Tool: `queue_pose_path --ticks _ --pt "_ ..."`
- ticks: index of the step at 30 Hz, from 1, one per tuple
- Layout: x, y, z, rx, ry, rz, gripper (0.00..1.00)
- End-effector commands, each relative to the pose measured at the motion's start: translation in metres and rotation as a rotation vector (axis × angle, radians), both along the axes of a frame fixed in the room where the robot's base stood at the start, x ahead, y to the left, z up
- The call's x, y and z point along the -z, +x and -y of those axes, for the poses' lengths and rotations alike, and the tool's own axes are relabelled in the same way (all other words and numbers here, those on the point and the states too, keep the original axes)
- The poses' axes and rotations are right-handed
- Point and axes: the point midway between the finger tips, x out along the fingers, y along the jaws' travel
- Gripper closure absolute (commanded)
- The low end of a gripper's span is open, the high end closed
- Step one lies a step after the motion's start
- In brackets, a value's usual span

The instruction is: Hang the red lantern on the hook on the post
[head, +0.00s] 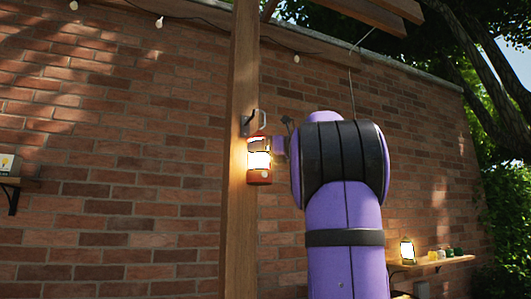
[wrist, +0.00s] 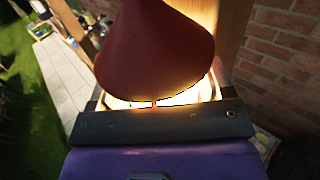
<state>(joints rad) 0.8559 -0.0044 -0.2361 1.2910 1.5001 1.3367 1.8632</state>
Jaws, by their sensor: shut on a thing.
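The red lantern (head: 260,177) is lit and upright, just in front of the wooden post (head: 241,220) in the head view. Its pale handle (head: 263,116) stands up beside the dark hook (head: 246,125) on the post; I cannot tell whether the handle rests on the hook. My gripper (head: 276,147) is at the lantern's right side, shut on it and partly hidden by my purple arm. In the wrist view the lantern's red, cone-like part (wrist: 155,50) fills the upper middle, with its glow behind my gripper (wrist: 155,122).
A brick wall (head: 130,150) runs behind the post. A second lit lantern (head: 407,251) stands on a shelf (head: 430,263) with small jars at the lower right. Another shelf (head: 10,181) holds a small box at the left. String lights hang above.

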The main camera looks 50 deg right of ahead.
Motion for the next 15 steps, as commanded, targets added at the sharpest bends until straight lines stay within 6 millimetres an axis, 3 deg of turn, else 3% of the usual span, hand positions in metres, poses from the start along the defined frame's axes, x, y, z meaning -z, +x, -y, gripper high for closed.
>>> queue_pose_path --ticks 15 --pt "-0.001 0.018 -0.031 -0.002 -0.002 0.001 0.64"
